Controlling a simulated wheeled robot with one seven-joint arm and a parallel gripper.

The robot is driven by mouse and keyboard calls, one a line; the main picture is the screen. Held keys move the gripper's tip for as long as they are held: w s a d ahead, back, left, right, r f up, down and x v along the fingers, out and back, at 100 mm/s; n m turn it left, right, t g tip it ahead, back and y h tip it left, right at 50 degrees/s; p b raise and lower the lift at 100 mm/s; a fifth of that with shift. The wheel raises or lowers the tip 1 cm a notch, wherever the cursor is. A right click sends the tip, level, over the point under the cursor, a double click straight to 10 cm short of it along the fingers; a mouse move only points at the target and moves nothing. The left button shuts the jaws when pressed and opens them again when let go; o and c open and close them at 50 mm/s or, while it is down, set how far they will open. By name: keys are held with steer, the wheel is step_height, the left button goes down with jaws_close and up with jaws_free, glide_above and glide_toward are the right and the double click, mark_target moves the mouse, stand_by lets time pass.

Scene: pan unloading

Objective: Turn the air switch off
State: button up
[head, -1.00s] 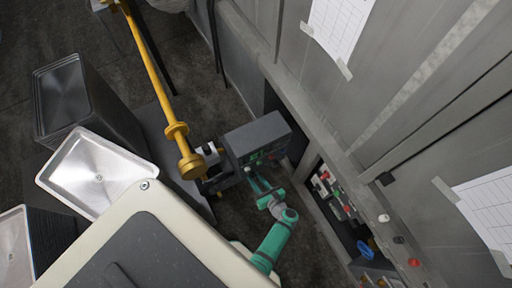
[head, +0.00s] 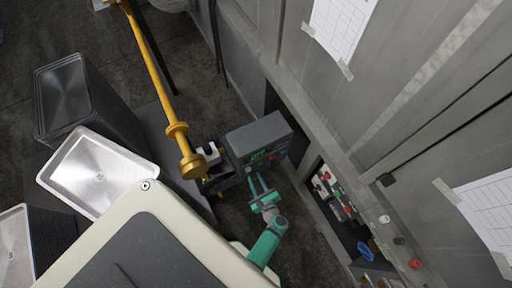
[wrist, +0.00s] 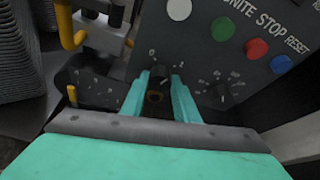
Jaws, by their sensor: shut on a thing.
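A grey control box (head: 258,138) with a dark front panel stands at the centre of the head view. In the wrist view, its panel (wrist: 222,62) carries a black rotary switch (wrist: 158,76) with a 0 mark above it and another mark to its right. My gripper (wrist: 158,92) has its two teal fingers on either side of this switch and is shut on it. The fingers partly hide the switch, and I cannot read a name for it. In the head view my gripper (head: 257,180) reaches up to the panel from below.
A second black knob (wrist: 219,92) sits close right of the gripper. White, green (wrist: 223,27), red and blue buttons line the panel above. A yellow pole (head: 160,80) ends left of the box. A metal tray (head: 98,172) and grey cabinets flank the space.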

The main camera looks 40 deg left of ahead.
steer(key=shift+s+f+n+t, duration=0.15)
steer(key=shift+n+t, duration=0.75)
steer(key=shift+n, duration=0.65)
steer(key=shift+s+f+n+t, duration=0.1)
steer(key=shift+n+t, duration=0.8)
steer(key=shift+n, duration=0.6)
steer(key=shift+s+f+n+t, duration=0.15)
steer(key=shift+n+t, duration=0.75)
steer(key=shift+n, duration=0.65)
steer(key=shift+w+a, duration=0.1)
